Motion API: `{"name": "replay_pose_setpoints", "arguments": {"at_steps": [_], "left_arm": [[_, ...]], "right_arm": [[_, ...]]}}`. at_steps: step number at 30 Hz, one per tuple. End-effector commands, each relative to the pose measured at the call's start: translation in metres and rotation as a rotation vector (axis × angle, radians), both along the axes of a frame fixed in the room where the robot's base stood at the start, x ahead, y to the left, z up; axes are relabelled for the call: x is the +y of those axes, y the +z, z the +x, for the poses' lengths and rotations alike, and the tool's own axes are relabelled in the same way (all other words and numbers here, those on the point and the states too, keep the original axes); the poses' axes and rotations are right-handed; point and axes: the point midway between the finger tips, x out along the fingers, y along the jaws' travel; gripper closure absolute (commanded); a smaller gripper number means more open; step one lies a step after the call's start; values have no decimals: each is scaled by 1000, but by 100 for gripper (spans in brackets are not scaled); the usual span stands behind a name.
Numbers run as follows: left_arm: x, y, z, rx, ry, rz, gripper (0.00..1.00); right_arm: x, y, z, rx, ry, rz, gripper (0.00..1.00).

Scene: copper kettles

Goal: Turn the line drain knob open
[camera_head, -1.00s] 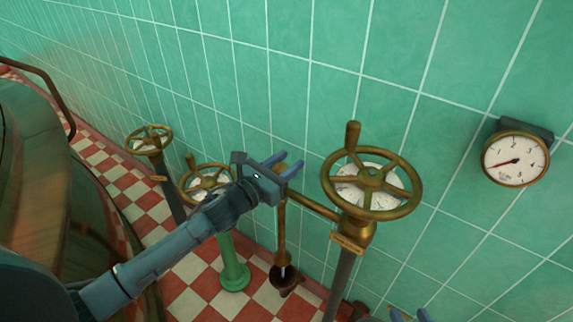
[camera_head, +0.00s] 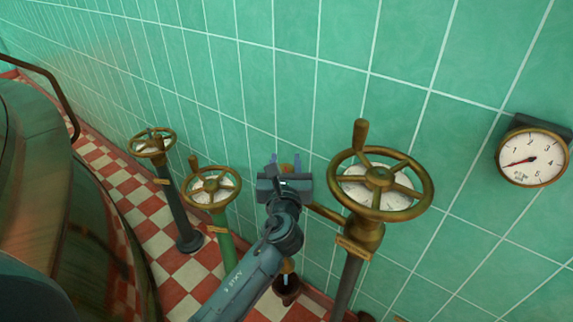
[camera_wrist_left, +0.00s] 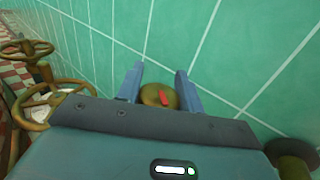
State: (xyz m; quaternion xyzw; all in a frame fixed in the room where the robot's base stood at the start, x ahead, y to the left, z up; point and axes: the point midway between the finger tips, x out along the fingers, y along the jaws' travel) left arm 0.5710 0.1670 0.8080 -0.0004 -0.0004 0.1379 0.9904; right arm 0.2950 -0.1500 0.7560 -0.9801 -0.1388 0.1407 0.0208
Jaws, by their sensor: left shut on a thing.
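The line drain knob (camera_wrist_left: 151,92) is a small round brass knob with a red mark on it. In the left wrist view it sits between the two blue fingers of my left gripper (camera_wrist_left: 160,69), near the tiled wall. My left gripper is shut on the knob. The gripper body hides much of the knob and its pipe. My right gripper is not in view.
A large brass handwheel (camera_head: 414,205) stands close to the right of my left gripper. Two smaller handwheels (camera_head: 229,199) (camera_head: 166,149) stand to the left. A pressure gauge (camera_head: 533,158) is on the wall at right. A copper kettle (camera_head: 60,200) fills the left side.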

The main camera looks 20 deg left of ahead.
Motion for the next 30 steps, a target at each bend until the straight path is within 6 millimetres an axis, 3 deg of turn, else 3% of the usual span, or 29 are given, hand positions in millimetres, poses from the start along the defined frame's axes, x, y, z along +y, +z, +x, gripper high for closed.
{"name": "replay_pose_setpoints", "arguments": {"at_steps": [18,19,26,30], "left_arm": [[1,-1,0,3,41,2,86],[1,-1,0,3,41,2,61],[1,-1,0,2,39,1,42],[1,-1,0,2,39,2,41]], "right_arm": [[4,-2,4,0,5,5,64],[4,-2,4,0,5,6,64],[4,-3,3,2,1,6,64],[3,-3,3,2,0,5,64]]}}
